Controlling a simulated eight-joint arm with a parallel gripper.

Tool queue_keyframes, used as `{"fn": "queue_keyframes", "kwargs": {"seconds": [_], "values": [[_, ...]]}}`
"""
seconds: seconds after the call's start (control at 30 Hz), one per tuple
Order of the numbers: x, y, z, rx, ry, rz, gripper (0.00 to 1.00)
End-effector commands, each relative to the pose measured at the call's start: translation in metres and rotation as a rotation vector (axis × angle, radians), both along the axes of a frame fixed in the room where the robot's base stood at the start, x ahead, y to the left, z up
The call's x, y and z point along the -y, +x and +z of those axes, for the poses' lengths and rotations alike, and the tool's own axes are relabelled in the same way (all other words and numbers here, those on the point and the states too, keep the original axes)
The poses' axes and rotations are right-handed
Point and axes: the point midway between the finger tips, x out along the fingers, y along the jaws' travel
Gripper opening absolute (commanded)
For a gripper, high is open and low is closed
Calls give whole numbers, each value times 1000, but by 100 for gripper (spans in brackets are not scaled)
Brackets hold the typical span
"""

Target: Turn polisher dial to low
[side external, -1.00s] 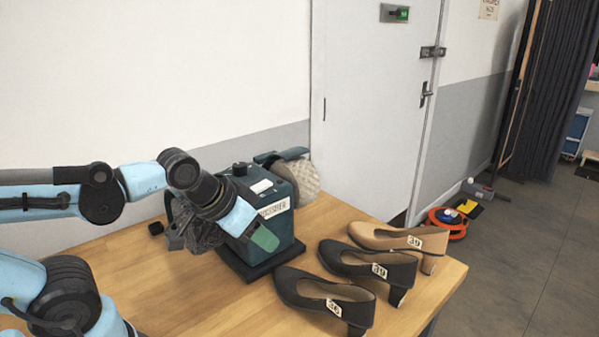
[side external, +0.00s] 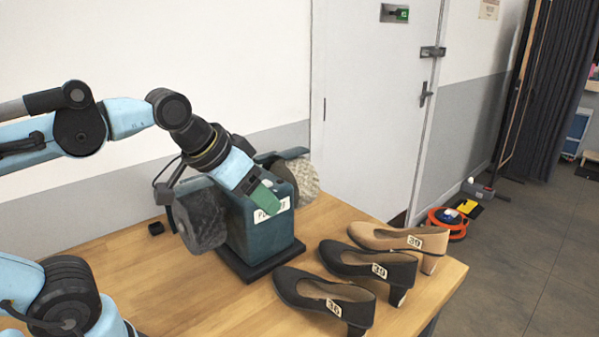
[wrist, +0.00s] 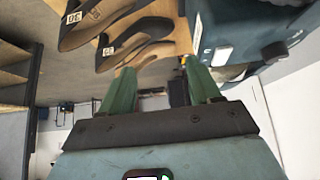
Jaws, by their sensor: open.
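The polisher (side external: 262,240) is a dark teal box on a black base, standing on the wooden table with a buffing wheel on each side. It also fills the upper right of the wrist view (wrist: 238,22). A dark round knob, likely the dial (wrist: 275,51), shows on its body there, near a white block (wrist: 223,55). In the side view my gripper hides the knob; its setting is unreadable. My gripper (side external: 264,202) is at the polisher's top, in front of its white label (side external: 272,211). In the wrist view its green fingers (wrist: 161,84) are apart with nothing between them.
A beige shoe (side external: 380,236) and two black shoes (side external: 362,264) (side external: 318,293) with number tags stand right of the polisher. A small black object (side external: 155,228) lies left of it. The table's front left (side external: 190,300) is clear. A wall and door (side external: 375,120) are behind.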

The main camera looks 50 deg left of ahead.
Motion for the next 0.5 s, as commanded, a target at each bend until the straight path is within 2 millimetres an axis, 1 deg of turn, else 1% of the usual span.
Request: {"fn": "queue_keyframes", "kwargs": {"seconds": [0.03, 0.1, 0.3, 0.43, 0.5], "values": [[0, 0, 22, 0, 0, 0, 63], [0, 0, 48, 0, 0, 0, 63], [0, 0, 114, 0, 0, 0, 63], [0, 0, 152, 0, 0, 0, 63], [-11, 9, 153, -40, 35, -15, 63]]}}
